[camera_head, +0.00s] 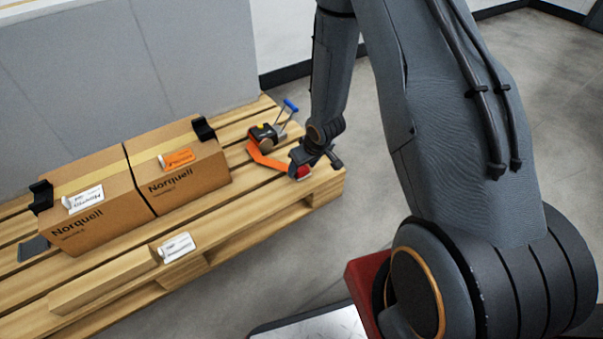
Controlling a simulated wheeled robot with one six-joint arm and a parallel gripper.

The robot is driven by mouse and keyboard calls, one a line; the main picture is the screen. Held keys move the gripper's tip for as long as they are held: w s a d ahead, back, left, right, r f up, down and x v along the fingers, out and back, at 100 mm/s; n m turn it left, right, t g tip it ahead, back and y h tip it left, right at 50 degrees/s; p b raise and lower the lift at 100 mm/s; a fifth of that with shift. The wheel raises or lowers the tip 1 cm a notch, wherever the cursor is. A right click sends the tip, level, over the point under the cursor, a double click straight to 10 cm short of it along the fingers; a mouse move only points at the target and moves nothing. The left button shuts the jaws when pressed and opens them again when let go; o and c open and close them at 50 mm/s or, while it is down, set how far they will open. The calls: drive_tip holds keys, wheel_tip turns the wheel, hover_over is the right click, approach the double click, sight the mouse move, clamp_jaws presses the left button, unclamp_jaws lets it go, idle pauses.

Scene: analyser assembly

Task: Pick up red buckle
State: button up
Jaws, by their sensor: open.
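A small red piece (303,172), which looks like the red buckle, lies at the right end of the pallet. It is partly hidden by my gripper. My gripper (314,163) is open and hangs low, right over and beside the red piece. I cannot tell whether the fingers straddle it or touch it.
An orange strip (266,158) runs towards the gripper from a tool with a blue handle (290,105). Two brown cartons (178,187) with black corner pieces stand on the wooden pallet (262,212) to the left. A white label (175,247) lies at the front.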

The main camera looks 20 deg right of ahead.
drive_tip(key=c, duration=1.2)
